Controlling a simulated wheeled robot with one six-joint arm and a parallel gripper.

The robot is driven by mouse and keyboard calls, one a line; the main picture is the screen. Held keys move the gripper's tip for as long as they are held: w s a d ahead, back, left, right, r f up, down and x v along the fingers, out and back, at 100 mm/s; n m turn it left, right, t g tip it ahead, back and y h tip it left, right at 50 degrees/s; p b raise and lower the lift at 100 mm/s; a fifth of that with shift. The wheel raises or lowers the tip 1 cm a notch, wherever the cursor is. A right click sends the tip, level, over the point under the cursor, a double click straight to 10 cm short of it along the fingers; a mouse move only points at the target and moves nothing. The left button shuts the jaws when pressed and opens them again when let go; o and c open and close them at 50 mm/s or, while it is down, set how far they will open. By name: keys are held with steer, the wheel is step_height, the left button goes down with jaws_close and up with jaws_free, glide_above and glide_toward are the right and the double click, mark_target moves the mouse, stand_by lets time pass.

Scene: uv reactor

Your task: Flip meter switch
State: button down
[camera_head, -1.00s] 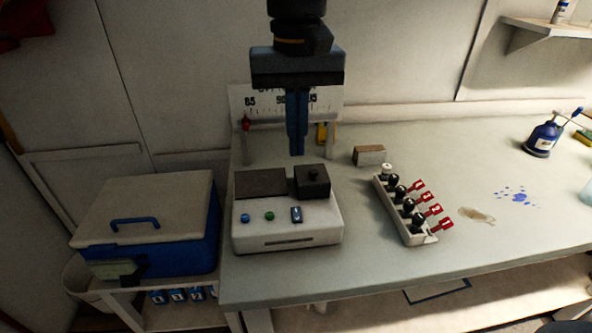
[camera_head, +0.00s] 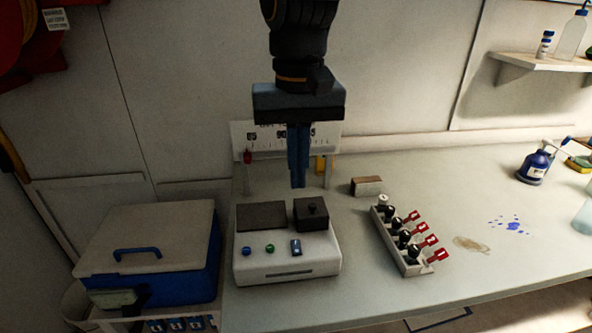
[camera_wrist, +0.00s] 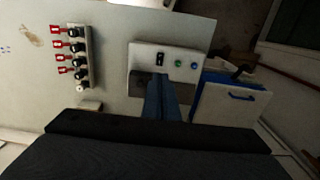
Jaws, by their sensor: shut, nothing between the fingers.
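The meter is a white box (camera_head: 287,268) on the bench, with a dark panel and a black block on its top. Its front carries a blue button, a green button and a small dark switch (camera_head: 296,248). The switch also shows in the wrist view (camera_wrist: 160,58). My gripper (camera_head: 299,184) is shut and empty, pointing down above the rear of the box, apart from it. In the wrist view my fingers (camera_wrist: 161,82) overlap the box's dark top, close to the switch.
A scale board (camera_head: 283,136) stands behind my gripper. A rack of black-capped vials with red tags (camera_head: 405,243) and a small brown block (camera_head: 366,186) are to the right. A blue cooler with a pale lid (camera_head: 150,245) is to the left.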

step_height(320, 180, up, 12)
steer(key=s+b, duration=0.1)
steer(key=shift+s+d, duration=0.2)
steer(key=shift+s, duration=0.15)
